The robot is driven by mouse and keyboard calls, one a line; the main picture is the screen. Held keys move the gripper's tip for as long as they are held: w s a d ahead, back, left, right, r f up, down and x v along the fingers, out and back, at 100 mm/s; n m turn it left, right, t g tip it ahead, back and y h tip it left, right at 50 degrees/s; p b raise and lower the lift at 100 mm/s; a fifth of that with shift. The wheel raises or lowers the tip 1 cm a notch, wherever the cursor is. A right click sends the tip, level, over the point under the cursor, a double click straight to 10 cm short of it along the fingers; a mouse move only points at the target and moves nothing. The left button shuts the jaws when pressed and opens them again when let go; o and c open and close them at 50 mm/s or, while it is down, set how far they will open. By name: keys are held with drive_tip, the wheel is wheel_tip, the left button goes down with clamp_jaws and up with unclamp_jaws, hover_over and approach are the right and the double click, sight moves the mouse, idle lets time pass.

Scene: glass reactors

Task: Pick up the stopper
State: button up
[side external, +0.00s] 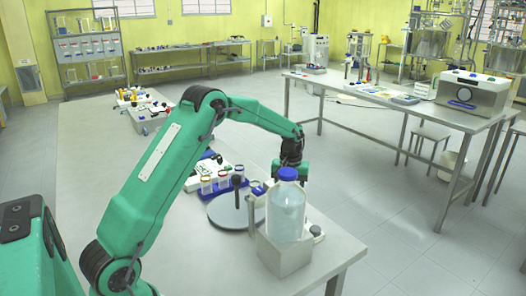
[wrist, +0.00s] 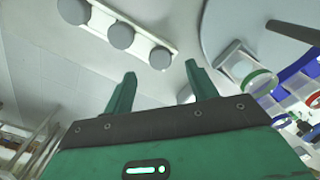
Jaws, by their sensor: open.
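Three round grey caps, which look like stoppers (wrist: 120,36), sit in a row on a white strip (wrist: 97,22) at the upper left of the wrist view. One grey round piece (side external: 317,231) shows at the right of the bottle in the side view; I cannot tell if it is one of these.
The front of the table is clear.

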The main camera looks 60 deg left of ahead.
drive_tip(key=shift+a+f, duration=0.1)
drive_tip(key=shift+f, duration=2.35)
drive_tip(key=shift+w, duration=0.1)
drive_tip(key=c, duration=1)
